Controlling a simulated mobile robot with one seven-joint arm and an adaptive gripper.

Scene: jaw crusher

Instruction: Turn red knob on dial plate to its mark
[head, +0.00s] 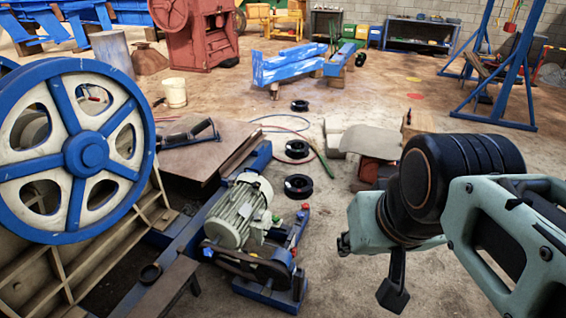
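I cannot tell whether either is the task's knob. No dial plate or mark can be made out. My gripper (370,268) is at the lower right, to the right of the motor and apart from it. Its narrow tips point down and left, and nothing is seen held. Its opening cannot be made out.
A large blue-and-cream flywheel (92,150) stands at left. Several black rings (298,187) and hoses lie on the floor behind the motor. A draped block (372,141) is behind my arm. Blue beams (290,65) lie farther back. Floor between motor and gripper looks clear.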

